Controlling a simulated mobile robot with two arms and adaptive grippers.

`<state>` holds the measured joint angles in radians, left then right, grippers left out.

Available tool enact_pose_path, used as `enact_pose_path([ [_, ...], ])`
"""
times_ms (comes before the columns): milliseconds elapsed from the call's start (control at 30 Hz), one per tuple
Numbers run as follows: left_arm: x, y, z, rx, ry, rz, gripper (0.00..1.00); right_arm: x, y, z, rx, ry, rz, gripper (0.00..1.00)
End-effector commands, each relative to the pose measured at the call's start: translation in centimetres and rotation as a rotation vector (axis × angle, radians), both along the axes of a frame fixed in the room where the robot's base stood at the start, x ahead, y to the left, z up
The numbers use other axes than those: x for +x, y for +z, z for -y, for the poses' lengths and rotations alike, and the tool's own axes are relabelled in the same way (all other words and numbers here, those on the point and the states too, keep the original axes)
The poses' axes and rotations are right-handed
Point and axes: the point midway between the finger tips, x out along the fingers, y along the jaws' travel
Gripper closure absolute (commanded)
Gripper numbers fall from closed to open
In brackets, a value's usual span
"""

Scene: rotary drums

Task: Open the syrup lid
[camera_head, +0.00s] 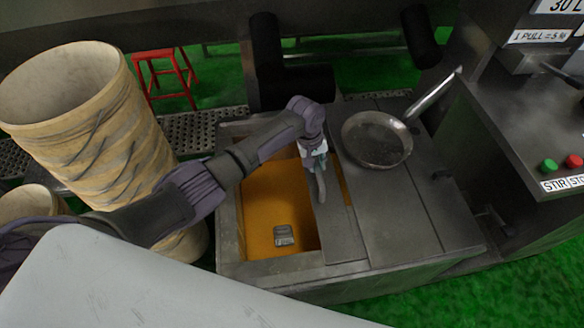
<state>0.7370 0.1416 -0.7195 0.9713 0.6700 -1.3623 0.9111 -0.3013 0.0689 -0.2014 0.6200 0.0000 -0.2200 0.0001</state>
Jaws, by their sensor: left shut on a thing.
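The syrup tank (228,235) is a low steel box with orange syrup (268,205) showing through a wide opening on its left side. The grey syrup lid (342,238) lies along the right of this opening, and a thin orange strip also shows beside it. My left gripper (317,162) reaches over the tank from the left and is shut at the lid's grey handle (321,190). The exact contact is small and partly hidden by the gripper. My right gripper is not in view.
A pan (377,140) with a long handle rests on the tank's right cover. A small labelled grey object (284,235) shows in the syrup area. A tall tan drum (85,130) stands left. A machine with green and red buttons (561,163) stands right. A red stool (165,72) stands behind.

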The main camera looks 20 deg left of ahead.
Motion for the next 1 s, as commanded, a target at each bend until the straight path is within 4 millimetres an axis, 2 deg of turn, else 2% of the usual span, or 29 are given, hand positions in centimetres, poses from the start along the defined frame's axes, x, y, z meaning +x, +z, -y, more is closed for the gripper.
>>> enact_pose_path([
  [33, 0.4, -0.2, 1.1, -0.005, -0.002, 0.002, 1.0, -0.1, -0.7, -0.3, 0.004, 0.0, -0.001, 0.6],
  [200, 1.2, -0.1, 2.7, -0.003, -0.001, 0.001, 1.0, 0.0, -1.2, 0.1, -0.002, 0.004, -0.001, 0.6],
  [667, 1.6, 0.1, 3.2, -0.001, -0.001, 0.002, 1.0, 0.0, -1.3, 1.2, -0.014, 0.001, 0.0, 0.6],
  [700, 1.6, 0.1, 3.2, -0.001, -0.001, 0.002, 0.76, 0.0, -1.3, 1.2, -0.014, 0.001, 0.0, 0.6],
  [833, 1.6, 0.0, 3.2, 0.0, -0.001, 0.001, 0.55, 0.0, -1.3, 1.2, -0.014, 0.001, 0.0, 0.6],
  [1000, 1.5, 0.0, 3.2, 0.0, 0.0, 0.001, 0.53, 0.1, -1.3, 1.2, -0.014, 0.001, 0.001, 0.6],
])
